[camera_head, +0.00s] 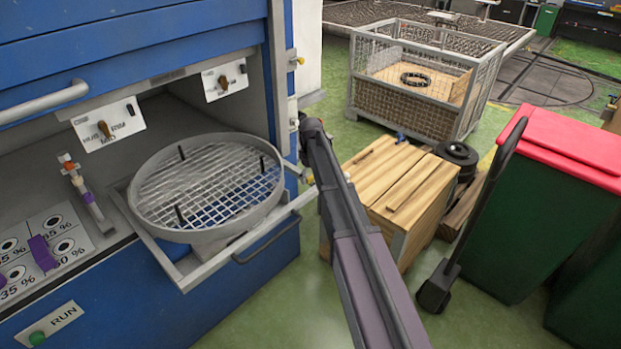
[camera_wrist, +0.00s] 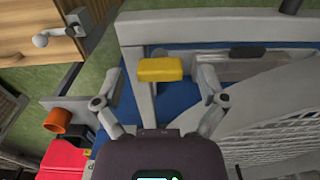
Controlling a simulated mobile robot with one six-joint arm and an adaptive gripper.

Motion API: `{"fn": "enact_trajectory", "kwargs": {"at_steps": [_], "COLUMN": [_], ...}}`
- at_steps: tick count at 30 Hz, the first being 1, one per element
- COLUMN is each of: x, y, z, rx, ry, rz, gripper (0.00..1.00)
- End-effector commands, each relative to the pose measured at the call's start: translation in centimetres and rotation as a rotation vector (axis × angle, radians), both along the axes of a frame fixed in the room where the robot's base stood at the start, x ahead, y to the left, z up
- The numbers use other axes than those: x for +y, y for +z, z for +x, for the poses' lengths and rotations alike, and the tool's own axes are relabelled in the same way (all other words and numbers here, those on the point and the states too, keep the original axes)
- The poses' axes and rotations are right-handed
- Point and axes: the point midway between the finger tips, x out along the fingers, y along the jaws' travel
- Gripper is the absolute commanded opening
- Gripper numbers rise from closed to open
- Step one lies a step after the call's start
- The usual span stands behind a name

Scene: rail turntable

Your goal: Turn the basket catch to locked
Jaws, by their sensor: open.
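The basket catch shows in the wrist view as a yellow block (camera_wrist: 160,69) on a grey metal frame bar. In the head view a small yellow piece (camera_head: 308,177) shows at the right corner of the basket's pull-out frame, partly beside my arm. The round wire basket (camera_head: 215,185) sits in that frame; its mesh fills the right of the wrist view. My gripper (camera_wrist: 161,82) is open and empty, with one finger left and one right of the yellow block in the picture. I cannot tell how far it is from the block. My fingers are not clear in the head view.
A blue machine with an open bay (camera_head: 170,120) stands at left. A wooden crate (camera_head: 400,195) is close to my arm. A wire cage (camera_head: 425,80) stands behind, and a green bin with a red lid (camera_head: 555,190) at right. Green floor shows in front.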

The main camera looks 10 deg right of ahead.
Motion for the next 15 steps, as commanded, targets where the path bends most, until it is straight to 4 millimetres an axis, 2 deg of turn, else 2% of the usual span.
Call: {"fn": "enact_trajectory", "kwargs": {"at_steps": [5,6,14,15], "x": [0.00,0.00,0.00,0.01], "y": [0.02,0.02,0.02,0.02], "z": [0.00,0.00,0.00,-0.01], "rx": [0.000,0.000,0.000,0.000], "ry": [0.000,0.000,0.000,0.000], "rz": [0.000,0.000,0.000,0.000], "gripper": [0.91,0.88,0.11,0.09]}}
